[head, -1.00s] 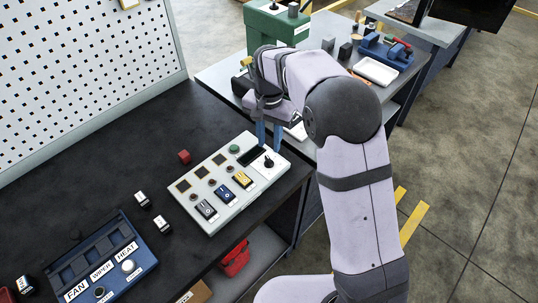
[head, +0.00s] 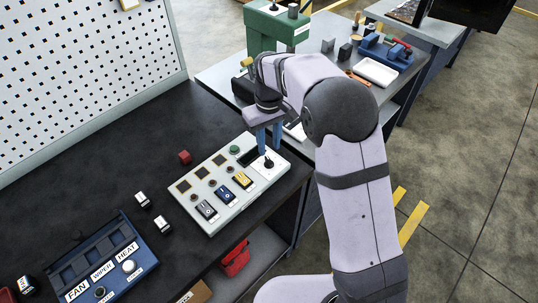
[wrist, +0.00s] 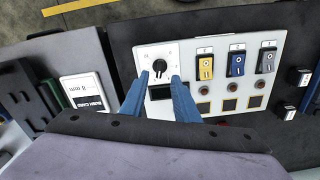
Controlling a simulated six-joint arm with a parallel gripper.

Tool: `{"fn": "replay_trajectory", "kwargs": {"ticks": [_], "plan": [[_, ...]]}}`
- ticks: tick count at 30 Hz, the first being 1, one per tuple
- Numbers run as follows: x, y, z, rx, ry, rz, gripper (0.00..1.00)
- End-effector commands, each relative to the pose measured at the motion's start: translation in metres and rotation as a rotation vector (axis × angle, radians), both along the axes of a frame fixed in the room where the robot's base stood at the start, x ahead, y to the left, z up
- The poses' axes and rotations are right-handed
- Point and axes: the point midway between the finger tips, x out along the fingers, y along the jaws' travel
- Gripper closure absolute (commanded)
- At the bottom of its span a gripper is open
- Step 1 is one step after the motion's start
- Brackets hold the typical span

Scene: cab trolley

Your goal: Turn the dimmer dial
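The dimmer dial (head: 268,163) is a small black knob on a white square plate at the right end of a pale control panel (head: 212,222). In the wrist view the dial (wrist: 160,66) shows just beyond and between my fingertips, with a dark tail below it. My gripper (head: 269,150) points down over the dial. In the wrist view its two blue fingers (wrist: 160,77) stand apart, one on each side of the dial, with visible space between. I cannot tell whether either finger touches it.
The panel also carries rocker switches (head: 225,193), a dark display window and a green button (head: 234,149). A red block (head: 184,156) and two loose switches lie on the dark bench (head: 120,170). A blue labelled box (head: 140,275) is at lower left. A green stand (head: 270,35) is behind my arm.

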Motion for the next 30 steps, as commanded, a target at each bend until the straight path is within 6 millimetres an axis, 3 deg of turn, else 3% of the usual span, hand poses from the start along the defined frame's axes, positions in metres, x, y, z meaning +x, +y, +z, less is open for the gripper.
{"fn": "replay_trajectory", "kwargs": {"ticks": [13, 26, 30], "plan": [[-0.001, 0.0, -0.052, -0.001, 0.002, -0.001, 0.72], [0.0, 0.0, -0.061, 0.0, -0.001, -0.002, 0.72], [0.0, 0.0, -0.061, 0.0, -0.001, -0.002, 1.0]]}}
